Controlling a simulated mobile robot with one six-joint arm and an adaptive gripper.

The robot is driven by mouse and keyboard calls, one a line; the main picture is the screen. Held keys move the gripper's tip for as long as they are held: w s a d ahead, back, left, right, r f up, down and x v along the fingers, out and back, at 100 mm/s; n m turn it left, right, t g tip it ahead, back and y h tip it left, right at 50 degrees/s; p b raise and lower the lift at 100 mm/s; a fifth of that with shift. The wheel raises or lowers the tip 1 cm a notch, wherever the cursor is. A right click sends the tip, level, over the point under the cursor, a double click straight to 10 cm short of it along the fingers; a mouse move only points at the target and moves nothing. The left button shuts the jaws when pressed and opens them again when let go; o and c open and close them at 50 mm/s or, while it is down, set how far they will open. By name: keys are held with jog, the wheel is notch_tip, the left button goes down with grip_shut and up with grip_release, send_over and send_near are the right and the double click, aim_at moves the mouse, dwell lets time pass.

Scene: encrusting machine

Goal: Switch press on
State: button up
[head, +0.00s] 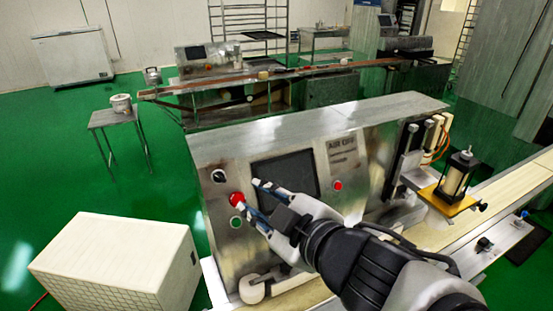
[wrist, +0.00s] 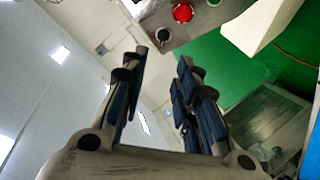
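The machine's steel front panel (head: 300,215) carries a dark screen (head: 284,172). To the screen's left are a dark round knob (head: 218,176), a red button (head: 236,199) and a green button (head: 236,222). Another red button (head: 338,186) is to the screen's right, below lettering that seems to read "AIR OFF". I cannot tell which control is the press switch. My gripper (head: 252,197) is open and empty in front of the panel's left side, its fingers partly covering the screen. In the wrist view, the red button (wrist: 183,12) and dark knob (wrist: 163,34) lie beyond the open fingers (wrist: 162,57).
A white box (head: 115,262) stands on the green floor at the lower left. A conveyor (head: 495,205) runs along the right, with a black lantern-like item (head: 456,178) on an orange plate. Another machine line (head: 270,75) stands behind.

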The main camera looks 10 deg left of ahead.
jog(key=a, duration=0.1)
jog(key=p, duration=1)
send_near(218, 177)
jog(key=x, duration=0.8)
jog(key=shift+w+a, duration=0.2)
jog(key=shift+w, duration=0.05)
grip_shut()
